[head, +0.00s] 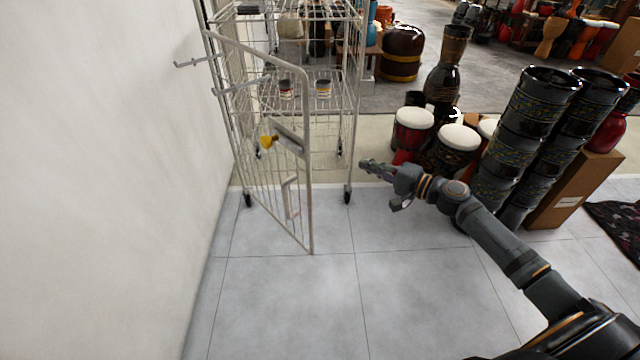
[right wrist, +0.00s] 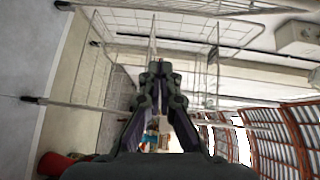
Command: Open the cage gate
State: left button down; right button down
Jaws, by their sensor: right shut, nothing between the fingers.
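The wire cage (head: 345,110) stands on casters against the white wall at the left. Its gate (head: 310,205) hangs at the front left and stands swung out from the cage front, at an angle toward me. A yellow-tipped latch (head: 268,141) sits on a plate at the gate's mid height. My right gripper (head: 366,165) is to the right of the gate, apart from it, shut and empty. In the right wrist view the gripper (right wrist: 158,70) points at the cage's wires (right wrist: 210,70), and the picture is turned sideways. My left gripper is not in view.
Stacked dark drums (head: 530,110) and a cardboard box (head: 575,190) stand at the right. Red drums with white heads (head: 413,125) stand behind my right gripper. The tiled floor (head: 290,300) in front is clear.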

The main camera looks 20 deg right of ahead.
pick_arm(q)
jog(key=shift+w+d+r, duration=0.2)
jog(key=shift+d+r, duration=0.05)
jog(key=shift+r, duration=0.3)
pick_arm(e)
jog(key=w+a+r+y, duration=0.1)
jog(key=w+a+r, duration=0.2)
jog(key=a, duration=0.9)
jog(key=w, duration=0.2)
jog(key=shift+w+y, duration=0.4)
